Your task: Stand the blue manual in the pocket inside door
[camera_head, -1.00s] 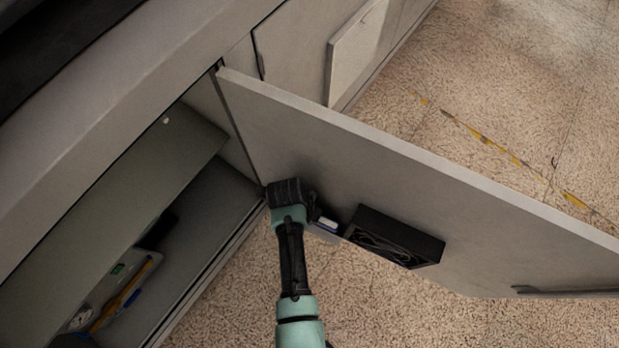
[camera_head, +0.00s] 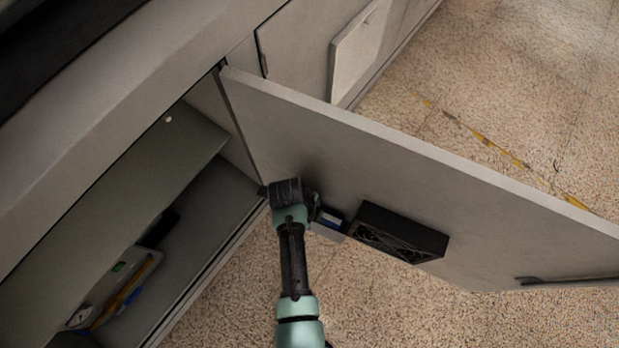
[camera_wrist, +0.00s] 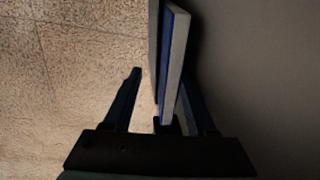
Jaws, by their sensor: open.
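The blue manual (camera_wrist: 172,70) stands on edge between the two fingers of my gripper (camera_wrist: 162,76) in the wrist view, showing a blue face edge and a pale edge. The jaws are open, with a clear gap to the left finger; the manual is nearer the right one. In the head view the manual (camera_head: 331,217) is a small blue and white piece beside my gripper (camera_head: 313,206), close to the inner face of the open door (camera_head: 480,215). A dark box (camera_head: 398,232) is fixed on the door just right of it. I cannot tell which part is the pocket.
The open cabinet (camera_head: 205,215) lies left of my arm, with a grey panel or tray (camera_head: 105,285) holding yellow and blue items inside. A door handle (camera_head: 565,281) is at the far right. Speckled floor (camera_head: 480,100) with a yellow line is clear beyond the door.

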